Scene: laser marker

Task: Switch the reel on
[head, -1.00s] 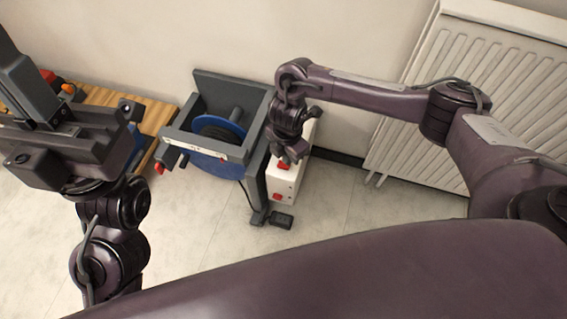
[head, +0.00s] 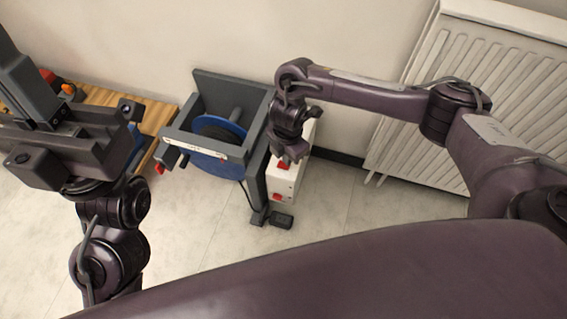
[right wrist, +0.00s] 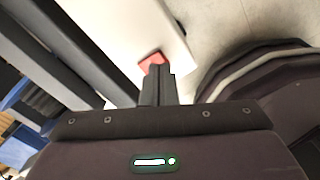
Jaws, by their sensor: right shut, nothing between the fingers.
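The reel (head: 232,131) has a blue disc and a dark centre and sits in a dark grey frame (head: 236,88) by the wall. A white box (head: 287,184) stands at the frame's right side, with a red switch (head: 283,164) on top and a red part (head: 277,197) on its front. My right gripper (head: 290,157) points down at the top switch. In the right wrist view its shut, empty fingers (right wrist: 157,80) reach the red switch (right wrist: 152,59) and partly hide it. Contact is hard to tell.
A wooden bench (head: 156,115) with red and orange items stands behind my left arm. A radiator (head: 470,90) is on the wall at the right. A black pedal-like block (head: 281,220) lies on the floor before the frame. The floor (head: 350,215) to the right is clear.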

